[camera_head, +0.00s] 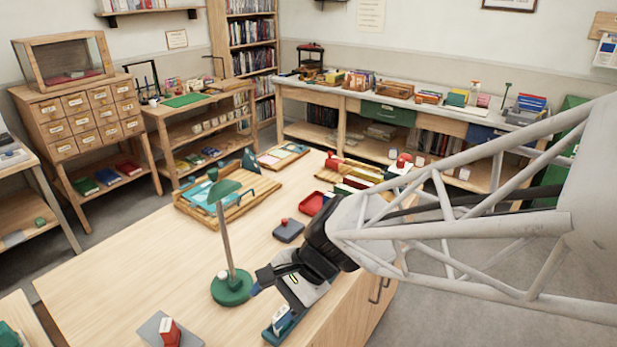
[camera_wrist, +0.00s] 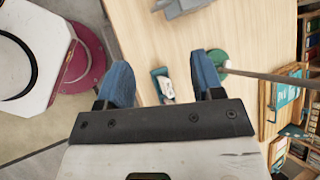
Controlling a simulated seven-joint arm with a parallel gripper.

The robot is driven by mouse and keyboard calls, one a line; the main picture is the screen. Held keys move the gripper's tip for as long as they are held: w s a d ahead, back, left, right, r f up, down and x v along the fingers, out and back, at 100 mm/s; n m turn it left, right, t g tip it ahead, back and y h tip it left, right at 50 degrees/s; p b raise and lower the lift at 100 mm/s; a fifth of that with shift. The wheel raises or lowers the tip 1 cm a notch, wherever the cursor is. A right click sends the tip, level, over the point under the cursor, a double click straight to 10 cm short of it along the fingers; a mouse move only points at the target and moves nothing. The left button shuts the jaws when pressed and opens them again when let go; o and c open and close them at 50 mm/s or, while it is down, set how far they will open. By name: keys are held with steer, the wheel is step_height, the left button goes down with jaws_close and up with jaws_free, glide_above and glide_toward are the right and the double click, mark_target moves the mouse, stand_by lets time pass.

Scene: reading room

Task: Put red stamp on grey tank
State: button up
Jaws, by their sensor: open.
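A small red stamp-like block with a pale side (camera_head: 169,333) stands at the near left of the table. It appears to rest on a flat grey slab (camera_head: 150,328), though I cannot tell if this is the grey tank. Another grey block (camera_head: 288,232) with a small red knob lies further back, past the lamp. My gripper (camera_head: 265,288) is open and empty, low over the table beside the green lamp. In the wrist view its blue fingers (camera_wrist: 163,85) are apart, with a teal and white item (camera_wrist: 166,88) visible between them. A grey thing (camera_wrist: 187,6) is cut off at the top edge.
The green lamp (camera_head: 232,288) stands close to my gripper. The teal and white item (camera_head: 281,325) is near the table's front edge. Wooden trays (camera_head: 240,212), a red tray (camera_head: 312,203) and books fill the far side. The table's left middle is bare.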

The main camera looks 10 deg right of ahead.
steer(key=s+d+r+n+t+h, duration=0.1)
steer(key=d+r+n+h, duration=0.3)
steer(key=d, duration=0.5)
steer(key=s+d+r+n+t+h, duration=0.2)
steer(key=s+d+r+n+h, duration=0.1)
steer(key=d, duration=0.5)
steer(key=shift+s+d+r+n+h, duration=0.35)
steer(key=shift+r+n+h, duration=0.15)
steer(key=shift+n+h, duration=0.4)
